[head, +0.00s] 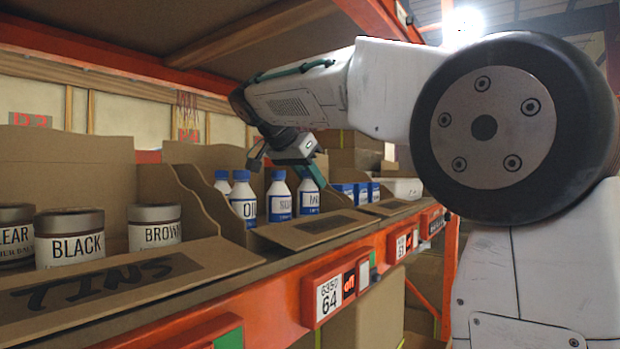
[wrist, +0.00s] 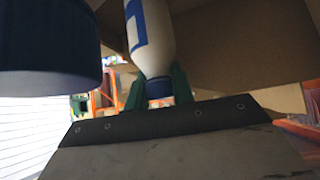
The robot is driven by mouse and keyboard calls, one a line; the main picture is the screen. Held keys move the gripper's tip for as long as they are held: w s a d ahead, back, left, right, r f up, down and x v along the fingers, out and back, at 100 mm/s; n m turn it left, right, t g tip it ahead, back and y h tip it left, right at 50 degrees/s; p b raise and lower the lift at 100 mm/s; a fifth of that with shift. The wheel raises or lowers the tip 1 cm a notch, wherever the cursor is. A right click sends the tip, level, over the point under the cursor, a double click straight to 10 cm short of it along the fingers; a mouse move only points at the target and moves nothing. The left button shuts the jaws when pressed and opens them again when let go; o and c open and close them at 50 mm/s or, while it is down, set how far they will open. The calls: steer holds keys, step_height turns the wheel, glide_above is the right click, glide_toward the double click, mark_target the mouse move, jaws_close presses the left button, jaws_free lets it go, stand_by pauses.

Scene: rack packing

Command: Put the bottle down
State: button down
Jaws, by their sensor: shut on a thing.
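My gripper (head: 307,172) is at the right end of a row of white bottles with blue caps and labels in the head view. Its green fingers are shut on the neck or cap of the rightmost bottle (head: 310,198), which looks upright. In the wrist view the gripper (wrist: 159,88) closes from both sides around the cap end of the held bottle (wrist: 156,45). The bottle's base is hidden behind the carton's front flap in the head view, so I cannot tell whether it touches the carton floor.
Other bottles (head: 243,197) stand just left in the open carton (head: 315,228). A carton of tins (head: 75,240) stands further left. Small blue-and-white boxes (head: 362,192) are close on the right. The orange shelf beam (head: 275,300) runs below, and an upper shelf hangs above my arm.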

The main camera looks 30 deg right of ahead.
steer(key=shift+f, duration=0.1)
steer(key=c, duration=1.2)
jaws_free()
steer(key=v, duration=1.2)
